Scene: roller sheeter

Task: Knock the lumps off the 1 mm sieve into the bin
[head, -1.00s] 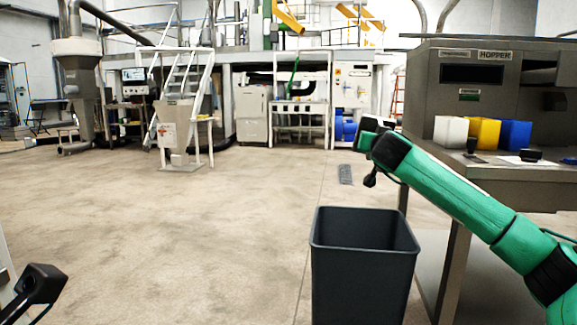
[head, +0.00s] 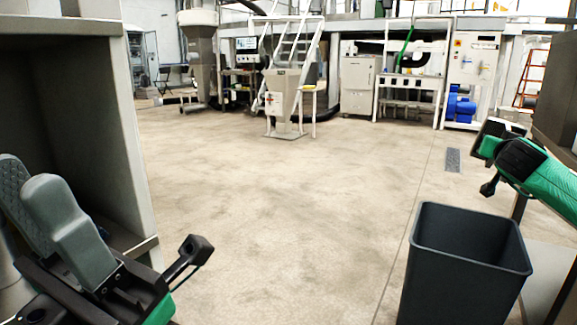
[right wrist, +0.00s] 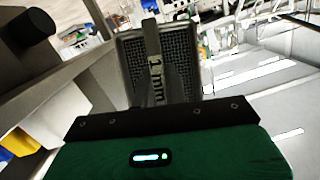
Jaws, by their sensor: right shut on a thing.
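The 1 mm sieve (right wrist: 132,62) shows in the right wrist view, a dark mesh with a frame and "1 mm" marked down its middle. My right gripper (right wrist: 172,90) is shut on the sieve, its fingers dim against the mesh. No lumps can be made out on the mesh. In the head view only my right wrist shows, at the right edge, above and behind the bin; the sieve cannot be made out there. The dark grey bin (head: 462,285) stands upright on the floor, its inside floor hidden. My left gripper (head: 38,190) is empty, its grey fingers apart at lower left.
A grey cabinet or frame (head: 75,105) stands close behind my left gripper. White and yellow containers (right wrist: 60,118) show at the left in the right wrist view. A stepped platform (head: 290,75) and machines stand far back. The concrete floor (head: 290,200) between is clear.

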